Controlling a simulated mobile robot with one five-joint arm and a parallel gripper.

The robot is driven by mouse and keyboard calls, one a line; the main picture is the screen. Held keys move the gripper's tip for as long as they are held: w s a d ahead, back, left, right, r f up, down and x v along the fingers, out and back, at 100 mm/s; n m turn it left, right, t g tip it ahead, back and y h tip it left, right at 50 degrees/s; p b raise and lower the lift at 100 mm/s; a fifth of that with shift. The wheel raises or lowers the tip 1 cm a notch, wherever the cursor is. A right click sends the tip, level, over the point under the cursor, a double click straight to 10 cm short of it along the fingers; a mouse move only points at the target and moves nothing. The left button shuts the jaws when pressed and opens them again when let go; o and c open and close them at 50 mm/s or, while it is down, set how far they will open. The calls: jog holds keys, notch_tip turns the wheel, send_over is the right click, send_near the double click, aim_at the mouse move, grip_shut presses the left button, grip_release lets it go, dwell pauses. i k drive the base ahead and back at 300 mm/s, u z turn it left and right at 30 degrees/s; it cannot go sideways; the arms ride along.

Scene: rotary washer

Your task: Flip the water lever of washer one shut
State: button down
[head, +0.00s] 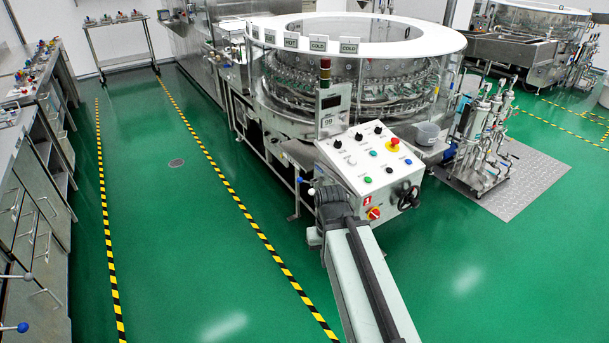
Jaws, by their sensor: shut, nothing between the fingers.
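The washer (345,85) is a large round machine with a white ring top and bottles inside, at upper centre. A small blue-handled lever (300,180) shows at its front, left of the control panel; it may be the water lever, and I cannot read whether it is open or shut. My gripper (331,191) is at the far end of my arm, just right of and below that lever, in front of the panel's left edge. It is small and dark here, shut and empty. I cannot tell whether it touches anything, and my arm end hides what is behind it.
A sloped control panel (373,160) with buttons and a red stop knob stands right beside my gripper. A pipe skid (487,135) with blue-handled valves is at right. Benches (30,200) line the left. Green floor (175,215) between the striped lines is clear.

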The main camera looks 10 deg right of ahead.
aim_at(299, 180)
jog(key=z, duration=0.4)
jog(key=i, duration=1.7)
jog(key=u, duration=0.5)
jog(key=k, duration=0.85)
jog(key=u, duration=0.1)
jog(key=i, duration=0.95)
jog(key=z, duration=0.05)
